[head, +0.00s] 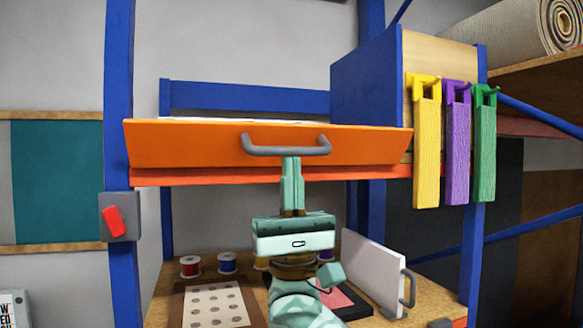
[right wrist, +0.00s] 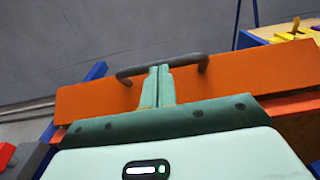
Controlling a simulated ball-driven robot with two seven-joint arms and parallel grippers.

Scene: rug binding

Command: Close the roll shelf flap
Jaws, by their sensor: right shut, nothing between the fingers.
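The roll shelf flap (head: 200,145) is a long orange panel with a grey bar handle (head: 262,151) in the head view. It sits above the red-orange shelf beam (head: 350,174) and looks tilted, its top edge leaning towards me. My right gripper (head: 291,162) points up in front of the flap, shut and empty, its tips at the handle's middle. In the right wrist view the fingertips (right wrist: 159,69) overlap the handle bar (right wrist: 132,72) against the orange flap (right wrist: 90,100); I cannot tell whether they touch. My left gripper is not in view.
Blue posts (head: 118,80) frame the shelf, with a grey box with a red switch (head: 114,220) at left. Yellow (head: 427,150), purple (head: 457,150) and green (head: 485,150) strips hang at right. Below are thread spools (head: 228,263) and a white upright panel with a handle (head: 372,270).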

